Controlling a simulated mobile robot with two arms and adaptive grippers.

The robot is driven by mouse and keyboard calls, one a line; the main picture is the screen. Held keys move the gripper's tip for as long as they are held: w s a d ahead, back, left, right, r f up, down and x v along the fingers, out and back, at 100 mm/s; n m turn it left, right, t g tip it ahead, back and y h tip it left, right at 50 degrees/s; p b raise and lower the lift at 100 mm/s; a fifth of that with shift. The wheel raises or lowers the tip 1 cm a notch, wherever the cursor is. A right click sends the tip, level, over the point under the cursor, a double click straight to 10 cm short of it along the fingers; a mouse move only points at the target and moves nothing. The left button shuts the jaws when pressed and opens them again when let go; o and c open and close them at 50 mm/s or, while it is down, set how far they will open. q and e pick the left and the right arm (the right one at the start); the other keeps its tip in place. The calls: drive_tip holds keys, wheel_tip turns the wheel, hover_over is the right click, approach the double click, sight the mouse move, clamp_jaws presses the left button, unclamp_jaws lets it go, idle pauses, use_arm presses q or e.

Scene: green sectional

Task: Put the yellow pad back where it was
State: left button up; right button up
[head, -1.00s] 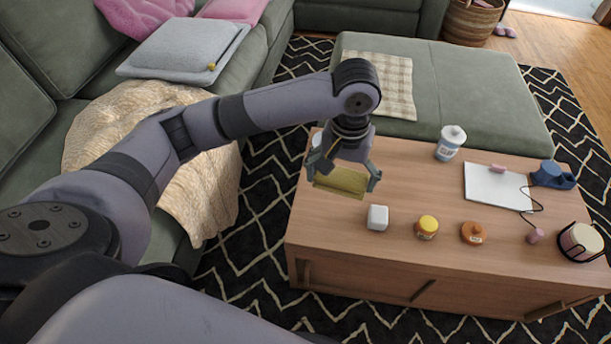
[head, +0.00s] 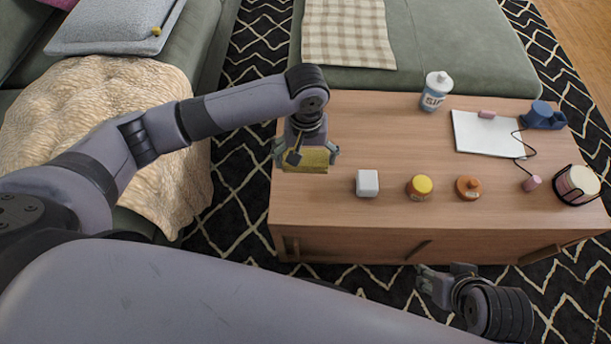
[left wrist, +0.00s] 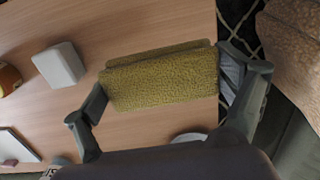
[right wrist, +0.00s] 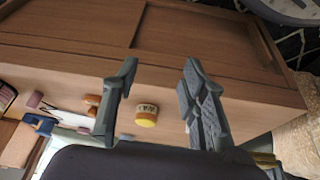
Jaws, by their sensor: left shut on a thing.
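The yellow pad (head: 310,160) is held in my left gripper (head: 306,153) over the left end of the wooden coffee table (head: 340,215). In the left wrist view the pad (left wrist: 160,82) spans between the two fingers, with the table top beyond it. I cannot tell whether its lower edge touches the table. My right gripper (head: 432,285) is low in front of the table. In the right wrist view its fingers (right wrist: 160,75) are apart with nothing between them, facing the table's front.
A bottle (head: 435,92), white board (head: 480,132), blue object (head: 543,117) and round holder (head: 577,185) are farther off. Bare table lies behind the cube.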

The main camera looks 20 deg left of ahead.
sight(306, 180)
use_arm(q)
wheel_tip(306, 180, down, 4)
drive_tip(key=shift+r+b, duration=0.15)
drive_tip(key=shift+b, duration=0.45)
wheel_tip(306, 180, down, 4)
drive_tip(key=shift+r+b, duration=0.2)
drive_tip(key=shift+b, duration=0.5)
drive_tip(key=shift+f, duration=0.15)
use_arm(e)
drive_tip(key=w+a+r+t+y, duration=0.1)
drive_tip(key=w+a+r+t, duration=0.1)
drive_tip(key=w+r+t, duration=0.2)
drive_tip(key=w+a+r+t+y, duration=0.1)
drive_tip(key=w+r+t, duration=0.3)
drive_tip(key=w, duration=0.4)
drive_tip(key=shift+w+a, duration=0.3)
drive_tip(key=shift+a, duration=0.45)
use_arm(q)
drive_tip(key=o, duration=0.7)
drive_tip(key=shift+f, duration=0.1)
drive_tip(key=shift+o, duration=0.2)
use_arm(e)
drive_tip(key=shift+s+d+f, duration=0.1)
drive_tip(key=shift+s+f, duration=0.15)
drive_tip(key=shift+f, duration=0.15)
